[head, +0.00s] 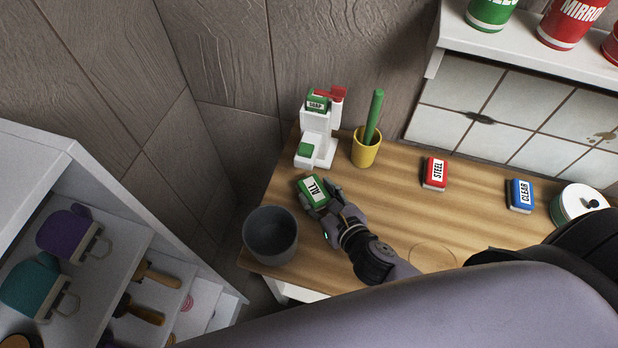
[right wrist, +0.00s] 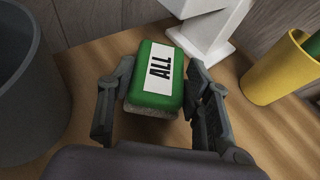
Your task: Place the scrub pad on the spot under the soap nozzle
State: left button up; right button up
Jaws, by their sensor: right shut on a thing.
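The green scrub pad (head: 312,191) has a white label reading ALL and a pale underside. My right gripper (head: 323,200) is shut on it, with one finger on each side in the right wrist view (right wrist: 155,82). I cannot tell whether the pad touches the table. The white soap dispenser (head: 318,127) stands just behind the pad, with a red part on top and a green SOAP label. My left gripper is not in view.
A grey bin (head: 270,236) stands left of my right gripper. A yellow cup (head: 365,150) with a green-handled tool is right of the dispenser. Red STEEL (head: 435,173) and blue CLEAR (head: 520,194) blocks lie further right on the wooden table (head: 395,205), with bare wood between.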

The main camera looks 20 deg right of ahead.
aim_at(309, 184)
jog(key=shift+w+a, duration=0.15)
jog(key=shift+w, duration=0.5)
jog(key=w, duration=0.1)
jog(key=w+p, duration=0.1)
jog(key=shift+w+a+r, duration=0.15)
jog(key=shift+w+a, duration=0.1)
jog(key=shift+w, duration=0.1)
jog(key=shift+w+a+f, duration=0.1)
jog(key=shift+w+f, duration=0.1)
jog(key=shift+f, duration=0.3)
jog(key=shift+w+f, duration=0.2)
jog(key=shift+f, duration=0.3)
jog(key=shift+s+r, duration=0.1)
jog(key=o, duration=0.6)
jog(key=shift+f, duration=0.2)
jog(key=o, duration=0.5)
jog(key=shift+c, duration=0.2)
